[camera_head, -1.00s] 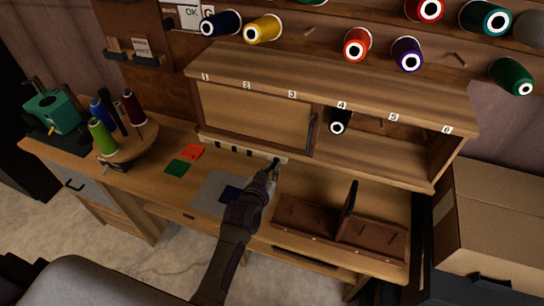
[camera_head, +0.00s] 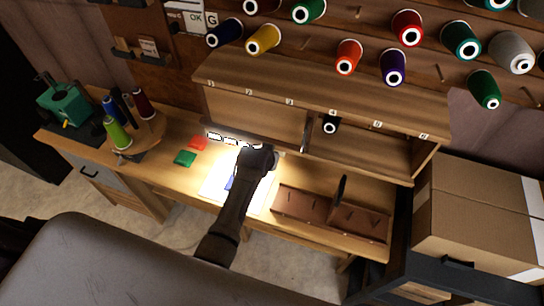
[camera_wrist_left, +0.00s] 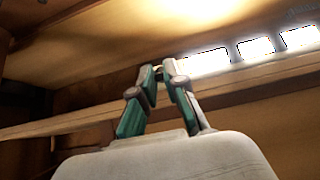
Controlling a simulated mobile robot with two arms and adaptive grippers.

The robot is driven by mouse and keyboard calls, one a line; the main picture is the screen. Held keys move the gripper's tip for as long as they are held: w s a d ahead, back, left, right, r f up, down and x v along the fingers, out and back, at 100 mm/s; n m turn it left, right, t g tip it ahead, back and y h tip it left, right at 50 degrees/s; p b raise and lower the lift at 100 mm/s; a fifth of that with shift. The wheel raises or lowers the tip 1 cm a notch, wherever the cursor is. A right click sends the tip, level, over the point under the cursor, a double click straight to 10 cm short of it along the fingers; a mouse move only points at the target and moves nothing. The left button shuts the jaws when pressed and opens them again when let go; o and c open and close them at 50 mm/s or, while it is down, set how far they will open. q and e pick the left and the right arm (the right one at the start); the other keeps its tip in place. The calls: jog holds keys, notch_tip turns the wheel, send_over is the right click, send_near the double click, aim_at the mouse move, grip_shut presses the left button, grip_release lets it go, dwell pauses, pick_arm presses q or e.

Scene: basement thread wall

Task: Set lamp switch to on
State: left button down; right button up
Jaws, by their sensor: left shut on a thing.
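The lamp strip (camera_head: 232,141) under the cabinet shelf glows white and lights the desk below it. Its lit panels (camera_wrist_left: 240,52) also show at the upper right in the left wrist view. My left arm reaches up to the strip's right end, and its gripper (camera_head: 268,157) is mostly hidden behind my wrist in the head view. In the left wrist view the green-padded fingers (camera_wrist_left: 163,75) close together at the strip's end, on the lamp switch, which is almost wholly covered by the fingertips. My right gripper is not in view.
A spool stand (camera_head: 135,138) is at the left, and cardboard boxes (camera_head: 475,215) are at the right.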

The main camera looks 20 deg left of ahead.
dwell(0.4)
pick_arm(q)
jog(key=c, duration=1.2)
grip_release()
jog(key=v, duration=1.2)
